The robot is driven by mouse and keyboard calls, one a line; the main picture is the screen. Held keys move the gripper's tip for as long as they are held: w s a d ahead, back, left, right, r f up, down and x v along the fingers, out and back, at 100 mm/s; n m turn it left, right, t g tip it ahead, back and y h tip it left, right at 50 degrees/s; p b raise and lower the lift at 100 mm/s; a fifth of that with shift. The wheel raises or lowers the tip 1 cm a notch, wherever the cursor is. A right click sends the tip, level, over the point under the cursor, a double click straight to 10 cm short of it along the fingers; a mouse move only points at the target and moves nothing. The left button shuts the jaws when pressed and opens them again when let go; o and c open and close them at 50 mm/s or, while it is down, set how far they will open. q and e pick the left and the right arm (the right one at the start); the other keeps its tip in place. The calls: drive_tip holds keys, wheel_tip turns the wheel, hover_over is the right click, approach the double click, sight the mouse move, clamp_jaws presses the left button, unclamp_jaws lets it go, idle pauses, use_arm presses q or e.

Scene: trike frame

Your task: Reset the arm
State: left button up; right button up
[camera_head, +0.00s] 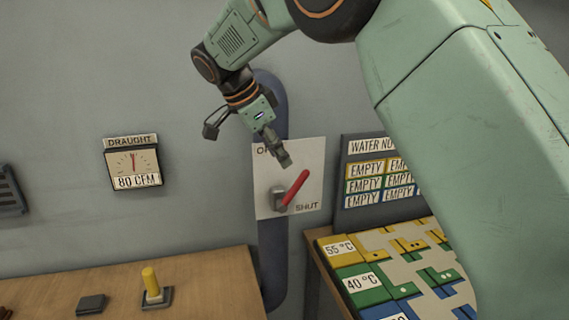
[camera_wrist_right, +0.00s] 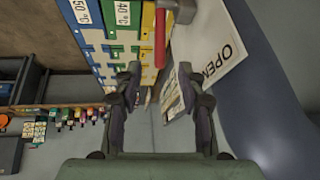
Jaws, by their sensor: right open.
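My right arm comes in from the upper right. My right gripper (camera_head: 278,150) hangs in front of the upper part of a white plate (camera_head: 262,182), above a red lever (camera_head: 297,186). In the right wrist view my gripper (camera_wrist_right: 157,75) has its two fingers apart with nothing between them. The red lever (camera_wrist_right: 160,38) shows there beyond the fingertips, apart from them. The lever slants up and right from its grey mount. The plate reads SHUT at lower right; OPEN (camera_wrist_right: 232,50) reads clearly in the wrist view. My left gripper is not in view.
A draught gauge (camera_head: 133,163) reading 80 CFM hangs on the wall at left. A wooden bench (camera_head: 215,285) with a yellow peg (camera_head: 151,282) stands below. At right are a label board (camera_head: 345,215) and coloured temperature trays (camera_head: 340,250). A blue pipe (camera_head: 272,260) runs behind the plate.

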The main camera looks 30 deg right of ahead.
drive_tip(key=shift+a+r, duration=0.2)
drive_tip(key=shift+r, duration=0.05)
idle(0.3)
